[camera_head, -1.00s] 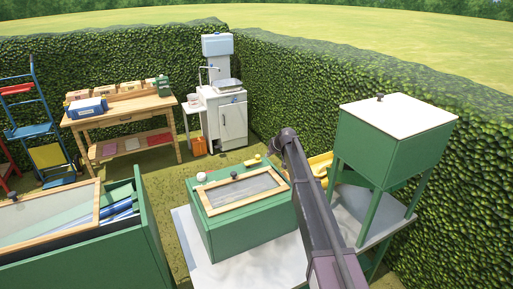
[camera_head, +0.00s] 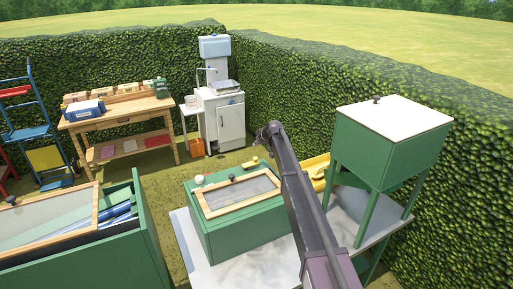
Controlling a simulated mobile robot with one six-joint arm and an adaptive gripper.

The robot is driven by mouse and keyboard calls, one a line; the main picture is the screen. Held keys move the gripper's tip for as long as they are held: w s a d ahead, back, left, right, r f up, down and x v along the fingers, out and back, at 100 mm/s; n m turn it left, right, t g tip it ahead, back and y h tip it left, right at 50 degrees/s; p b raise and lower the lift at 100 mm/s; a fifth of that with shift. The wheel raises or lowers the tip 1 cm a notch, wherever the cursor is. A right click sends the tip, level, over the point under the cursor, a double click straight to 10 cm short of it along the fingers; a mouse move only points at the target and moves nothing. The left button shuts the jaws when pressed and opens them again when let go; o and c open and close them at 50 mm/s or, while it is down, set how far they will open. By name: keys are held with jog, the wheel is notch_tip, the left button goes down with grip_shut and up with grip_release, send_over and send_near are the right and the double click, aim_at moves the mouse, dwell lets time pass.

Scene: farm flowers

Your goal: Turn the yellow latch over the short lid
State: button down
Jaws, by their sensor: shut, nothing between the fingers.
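The short lid (camera_head: 241,193), a glass pane in a light wooden frame with a dark knob, lies closed on the green box (camera_head: 250,235) in the middle. A small yellow piece (camera_head: 252,162), probably the yellow latch, shows at the box's back edge. It is too small to tell which way it is turned. My dark arm rises from the bottom, right of the box, and its upper bend stands just right of the yellow piece in the picture.
A longer green box (camera_head: 110,255) with a sloping glazed lid stands left. A green cabinet (camera_head: 390,145) on legs stands right. A yellow tray (camera_head: 318,168) lies partly behind my arm. A wooden bench (camera_head: 120,115) and a white sink unit (camera_head: 222,115) stand behind, before the hedge.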

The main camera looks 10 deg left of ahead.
aim_at(250, 163)
jog(key=f+b, duration=0.2)
jog(key=w+a+f+b, duration=0.1)
jog(key=f+b, duration=0.1)
jog(key=f, duration=0.1)
jog(key=w+a+f+b, duration=0.1)
jog(key=f+b, duration=0.1)
jog(key=b, duration=0.1)
jog(key=shift+w+a+f, duration=0.15)
jog(key=shift+w+f, duration=0.05)
jog(key=shift+s+d+f, duration=0.15)
jog(key=shift+s+d, duration=0.1)
jog(key=shift+s, duration=0.05)
